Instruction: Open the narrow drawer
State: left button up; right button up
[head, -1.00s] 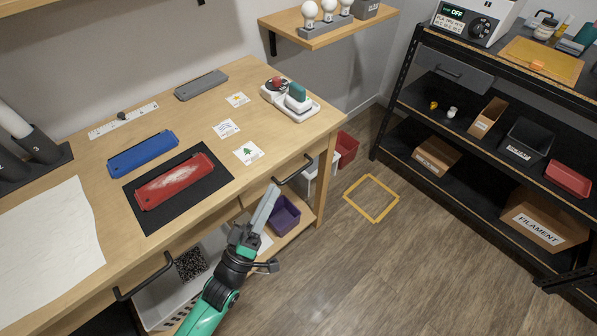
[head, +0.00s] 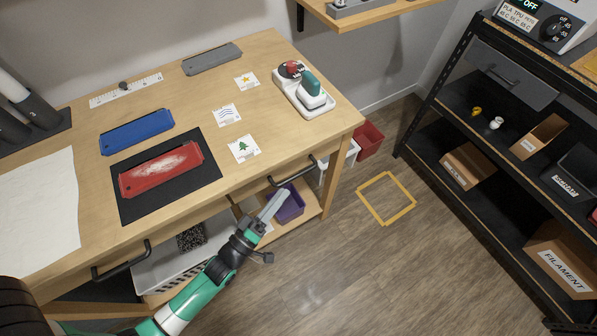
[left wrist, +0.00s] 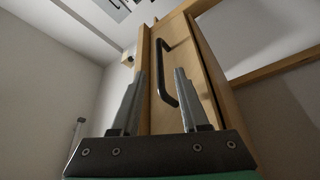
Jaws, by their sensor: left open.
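The narrow drawer (head: 282,184) is at the right end of the wooden workbench's front, with a black bar handle (head: 292,172). Its front looks flush with the bench. My left gripper (head: 281,195) is open and empty, just below and in front of this handle in the head view. In the left wrist view the handle (left wrist: 163,75) lies between the two fingertips (left wrist: 158,73) in the picture, on the drawer's light wooden front (left wrist: 184,62). The fingers are not closed on it, and I cannot tell how far beyond the tips it is. My right gripper is not in view.
A wider drawer's handle (head: 122,262) is farther left. Below the bench are a purple bin (head: 291,206) and a white basket (head: 185,262); a red bin (head: 368,140) is beside it. A black shelf (head: 480,145) stands at right. The floor between is clear except a yellow square outline (head: 386,198).

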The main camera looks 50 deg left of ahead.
aim_at(297, 174)
pick_arm(q)
jog(key=x, duration=0.7)
jog(key=shift+w, duration=0.35)
grip_shut()
dwell(0.9)
